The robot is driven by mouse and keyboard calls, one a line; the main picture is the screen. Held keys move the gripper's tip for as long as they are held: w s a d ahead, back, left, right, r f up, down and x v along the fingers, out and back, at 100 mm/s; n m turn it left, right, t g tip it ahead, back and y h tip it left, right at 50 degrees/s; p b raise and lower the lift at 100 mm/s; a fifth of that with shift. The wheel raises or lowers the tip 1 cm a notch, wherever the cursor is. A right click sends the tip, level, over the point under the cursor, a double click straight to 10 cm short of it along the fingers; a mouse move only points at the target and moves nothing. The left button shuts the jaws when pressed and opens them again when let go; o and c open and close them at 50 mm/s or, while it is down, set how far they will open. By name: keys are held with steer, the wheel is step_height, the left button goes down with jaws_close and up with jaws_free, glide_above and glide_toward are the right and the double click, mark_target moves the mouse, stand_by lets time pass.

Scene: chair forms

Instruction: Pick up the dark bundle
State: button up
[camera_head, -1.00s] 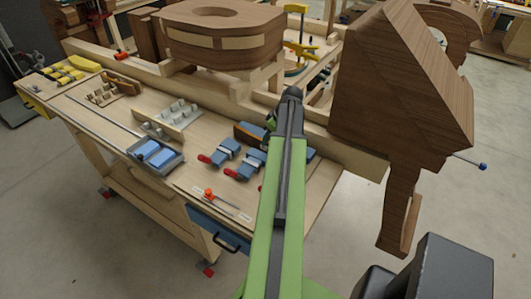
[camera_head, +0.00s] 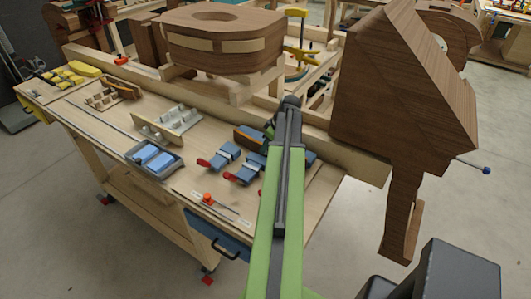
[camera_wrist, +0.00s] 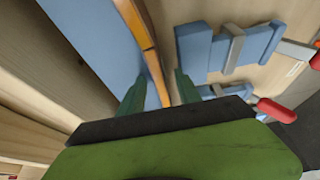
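A slim dark item with an orange-brown side (camera_head: 246,138) lies on the workbench near the back rail, left of my arm's end. It may be the dark bundle; my arm partly hides it. In the wrist view a thin strip with a dark face and an orange edge (camera_wrist: 146,42) runs down between my two fingers. My gripper (camera_wrist: 160,92) has its green fingers apart, one on each side of the strip's lower end. I cannot tell whether either finger touches it.
Blue clamps with red handles (camera_head: 220,156) lie left of my arm and show close beside the right finger in the wrist view (camera_wrist: 228,47). A tray of blue blocks (camera_head: 155,159) is further left. A large wooden chair form (camera_head: 405,95) stands at right.

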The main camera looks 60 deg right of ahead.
jaws_close()
stand_by(1.4)
